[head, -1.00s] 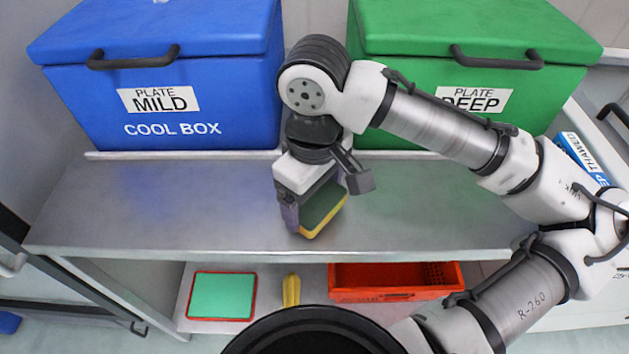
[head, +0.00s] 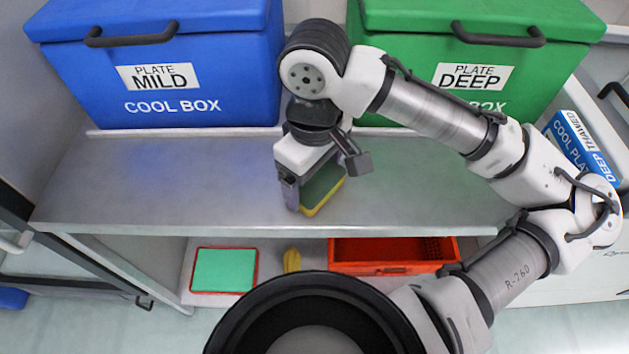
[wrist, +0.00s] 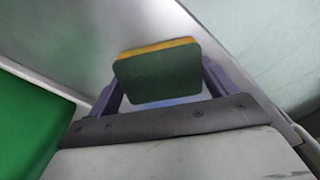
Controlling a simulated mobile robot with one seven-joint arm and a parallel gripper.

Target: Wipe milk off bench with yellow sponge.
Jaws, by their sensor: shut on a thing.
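The yellow sponge (head: 322,192) has a dark green scouring side and a yellow edge. My gripper (head: 312,194) is shut on it, with the sponge tilted low over the middle of the steel bench (head: 200,185). In the wrist view the sponge (wrist: 158,75) sits between the two purple-grey fingers of my gripper (wrist: 160,85), green face toward the camera. I cannot tell whether the sponge touches the bench. I can make out no milk on the bench; the area behind my gripper is hidden.
A blue cool box (head: 165,75) and a green cool box (head: 480,65) stand at the back of the bench. On the shelf below are a green-and-red tray (head: 224,270), a yellow item (head: 291,260) and an orange tote (head: 385,267). The bench left of my gripper is clear.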

